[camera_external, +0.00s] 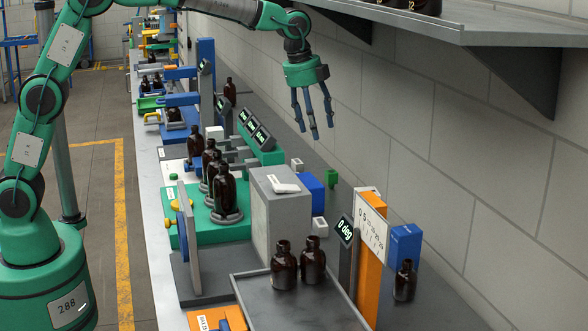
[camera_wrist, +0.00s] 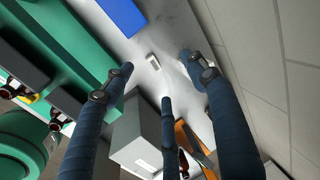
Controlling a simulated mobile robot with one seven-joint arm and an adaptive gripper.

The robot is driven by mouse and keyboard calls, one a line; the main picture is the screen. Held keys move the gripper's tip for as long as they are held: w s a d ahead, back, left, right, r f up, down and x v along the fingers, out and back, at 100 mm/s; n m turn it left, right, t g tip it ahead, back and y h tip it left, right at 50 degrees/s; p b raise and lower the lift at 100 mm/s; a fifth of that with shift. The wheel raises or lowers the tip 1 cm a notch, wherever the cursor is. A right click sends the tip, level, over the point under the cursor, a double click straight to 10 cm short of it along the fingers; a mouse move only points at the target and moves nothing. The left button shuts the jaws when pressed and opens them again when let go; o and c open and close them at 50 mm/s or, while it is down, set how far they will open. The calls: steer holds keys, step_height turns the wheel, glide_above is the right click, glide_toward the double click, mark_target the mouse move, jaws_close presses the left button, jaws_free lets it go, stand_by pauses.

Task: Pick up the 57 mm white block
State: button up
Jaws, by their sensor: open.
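Several small white blocks show in the external view; I cannot tell which one measures 57 mm. One white block (camera_external: 297,164) sits on the grey bench beside the green fixture, another (camera_external: 319,227) is right of the grey box, and a third (camera_external: 214,132) is farther back. A flat white piece (camera_external: 283,184) lies on the grey box. My gripper (camera_external: 315,129) is open and empty, its three fingers pointing down, high above the bench. In the wrist view a small white block (camera_wrist: 153,62) lies on the bench beyond the spread fingers, clear of them.
The grey box (camera_external: 280,214), blue box (camera_external: 312,190), and orange stand (camera_external: 371,250) crowd the bench. Two amber bottles (camera_external: 284,266) (camera_external: 313,261) stand on a dark tray (camera_external: 258,308). A wall shelf (camera_external: 480,34) overhangs on the right, near my arm.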

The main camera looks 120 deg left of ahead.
steer(key=s+a+f+p, duration=0.2)
steer(key=s+a+p, duration=0.2)
steer(key=a, duration=0.7)
steer(key=m+g+h+p, duration=0.1)
steer(key=g+h+p, duration=0.1)
steer(key=p, duration=0.7)
glide_above(295, 161)
step_height(295, 161, down, 12)
steer(key=shift+d+r, duration=0.25)
steer(key=shift+w, duration=0.1)
steer(key=shift+f, duration=4.3)
steer(key=shift+f, duration=0.1)
steer(key=shift+a+f, duration=0.1)
steer(key=shift+f, duration=2.4)
